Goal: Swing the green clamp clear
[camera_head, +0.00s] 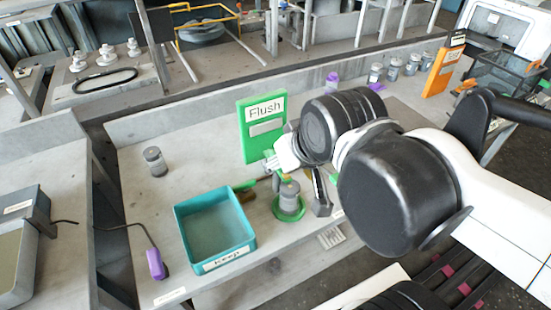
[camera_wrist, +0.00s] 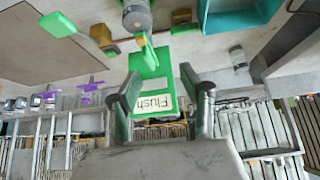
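In the wrist view a green clamp-like lever (camera_wrist: 149,52) with a yellowish tip stands just beyond my gripper (camera_wrist: 160,78), beside a grey canister (camera_wrist: 137,17). My gripper is open, with a wide gap between its two dark fingers and nothing visibly held. In the head view the grey canister (camera_head: 289,196) sits on a green round base (camera_head: 290,212), close below my gripper. My wrist hides part of the area there. A green handle (camera_head: 244,185) on a brown block lies left of the canister. Whether the lever touches the canister is unclear.
The green Flush board (camera_head: 261,128) stands behind my gripper. A teal Keep tray (camera_head: 214,230) is at the front left of the bench. A small grey canister (camera_head: 155,161) stands farther left. The bench between tray and board is mostly clear.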

